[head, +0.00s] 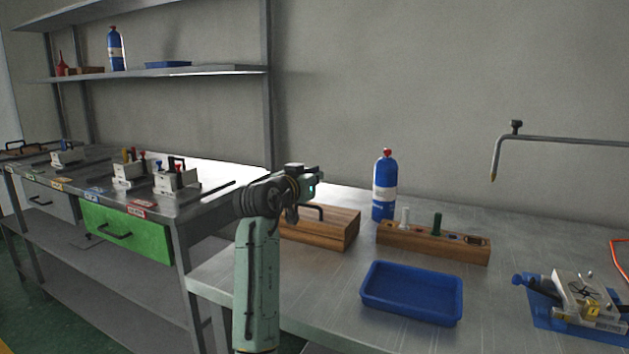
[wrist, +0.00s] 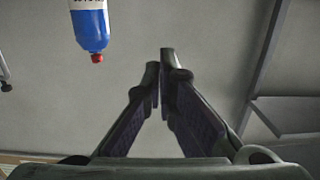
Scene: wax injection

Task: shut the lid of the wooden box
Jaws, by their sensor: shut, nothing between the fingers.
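The wooden box (head: 344,237) sits on the near metal table, partly hidden behind my arm. Its flat top, with a black handle, looks level, and no raised lid shows; its left part is hidden, so I cannot fully tell how the lid sits. My arm's end is above and in front of the box's left side in the head view, where the fingers are hard to make out. In the wrist view my gripper (wrist: 161,62) is shut and empty, its fingertips together against the grey wall.
A blue bottle (head: 384,190) and a wooden holder (head: 430,243) stand right of the box. A blue tray (head: 411,311) lies in front, with a clamp fixture (head: 585,296) at far right. A green drawer (head: 125,233) is on the left bench. A shelf (head: 160,73) hangs above.

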